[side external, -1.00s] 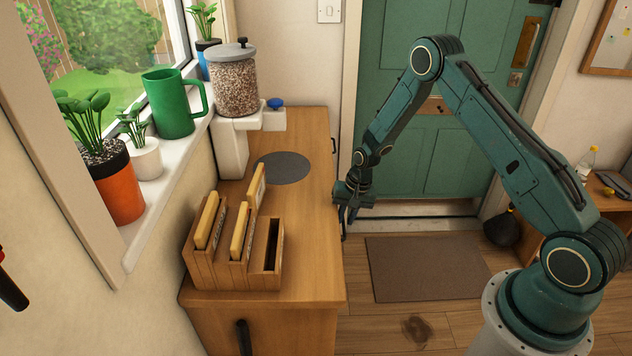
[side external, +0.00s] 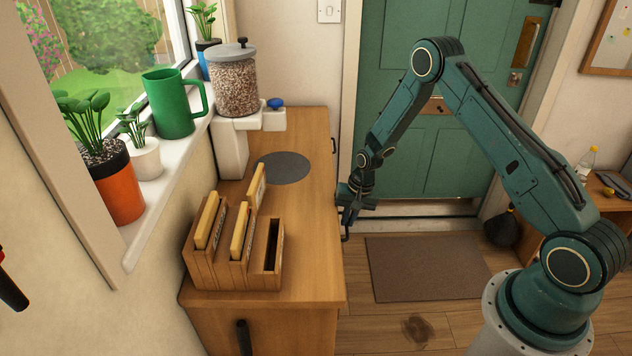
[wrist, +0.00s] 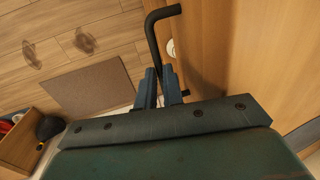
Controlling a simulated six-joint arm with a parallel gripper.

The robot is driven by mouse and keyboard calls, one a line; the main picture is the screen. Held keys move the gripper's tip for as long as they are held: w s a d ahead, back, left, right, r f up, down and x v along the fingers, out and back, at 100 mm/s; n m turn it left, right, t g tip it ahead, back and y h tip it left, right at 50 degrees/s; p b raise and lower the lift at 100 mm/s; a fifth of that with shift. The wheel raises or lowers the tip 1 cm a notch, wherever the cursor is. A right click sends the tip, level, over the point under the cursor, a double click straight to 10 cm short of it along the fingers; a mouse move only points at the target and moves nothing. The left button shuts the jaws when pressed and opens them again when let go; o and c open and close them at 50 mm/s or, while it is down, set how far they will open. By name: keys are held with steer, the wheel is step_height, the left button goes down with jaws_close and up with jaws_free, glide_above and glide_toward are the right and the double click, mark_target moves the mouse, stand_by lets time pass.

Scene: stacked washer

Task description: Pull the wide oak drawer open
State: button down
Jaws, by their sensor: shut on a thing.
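My gripper (wrist: 160,82) is shut on this handle, with blue-grey fingers on either side. In the side view my gripper (side external: 347,218) is at the cabinet's right edge, with a bit of the handle (side external: 345,237) showing below it. The drawer front faces away in the side view, so how far it is open cannot be told.
The oak cabinet top (side external: 310,215) holds a wooden file rack (side external: 265,285) and a grain dispenser (side external: 236,85). A brown mat (side external: 425,268) lies on the floor to the right.

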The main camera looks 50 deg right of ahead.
steer(key=s+d, duration=1.4)
steer(key=shift+s+d, duration=0.15)
steer(key=c, duration=1.8)
jaws_free()
steer(key=shift+r, duration=0.2)
step_height(320, 180, up, 13)
steer(key=s+d, duration=0.2)
steer(key=shift+r, duration=0.15)
